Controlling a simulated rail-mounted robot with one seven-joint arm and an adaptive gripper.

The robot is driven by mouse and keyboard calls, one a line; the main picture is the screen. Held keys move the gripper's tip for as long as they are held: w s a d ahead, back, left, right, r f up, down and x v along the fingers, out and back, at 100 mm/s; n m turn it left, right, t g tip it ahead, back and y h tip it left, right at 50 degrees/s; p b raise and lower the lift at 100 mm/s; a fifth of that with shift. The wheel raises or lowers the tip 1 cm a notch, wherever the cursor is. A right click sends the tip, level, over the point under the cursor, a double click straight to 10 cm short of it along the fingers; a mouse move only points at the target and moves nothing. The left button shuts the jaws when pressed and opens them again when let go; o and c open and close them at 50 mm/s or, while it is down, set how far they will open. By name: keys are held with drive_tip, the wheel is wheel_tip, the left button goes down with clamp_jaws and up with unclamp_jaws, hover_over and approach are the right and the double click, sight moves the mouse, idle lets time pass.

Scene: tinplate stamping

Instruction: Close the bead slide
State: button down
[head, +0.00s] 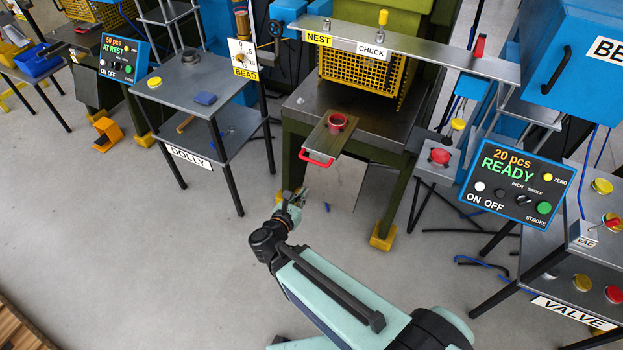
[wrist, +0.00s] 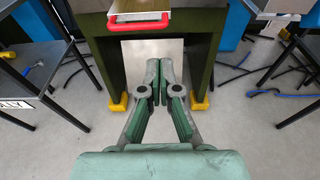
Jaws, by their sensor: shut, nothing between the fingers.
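The bead slide (head: 325,143) is a flat metal plate sticking out over the front edge of the middle press table. It carries a red cup (head: 337,122) and has a red handle (head: 316,160) at its front end. In the wrist view the handle (wrist: 140,26) shows at the top, left of centre, with part of the plate (wrist: 142,6) behind it. My gripper (head: 298,194) is shut and empty, in front of and below the handle in the head view. In the wrist view its fingers (wrist: 161,80) are together and apart from the handle.
The dolly table (head: 192,80) stands left of the press. A red button box (head: 440,157) and the READY panel (head: 516,180) are on the right. A metal bar (head: 400,55) labelled NEST and CHECK crosses above. The floor in front is clear.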

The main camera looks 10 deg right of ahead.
sight(324, 166)
drive_tip(key=b+x, duration=0.6)
drive_tip(key=x, duration=0.6)
drive_tip(key=shift+w, duration=0.35)
drive_tip(key=shift+w+d+f, duration=0.2)
drive_tip(key=shift+w+d, duration=0.25)
drive_tip(key=shift+w, duration=0.1)
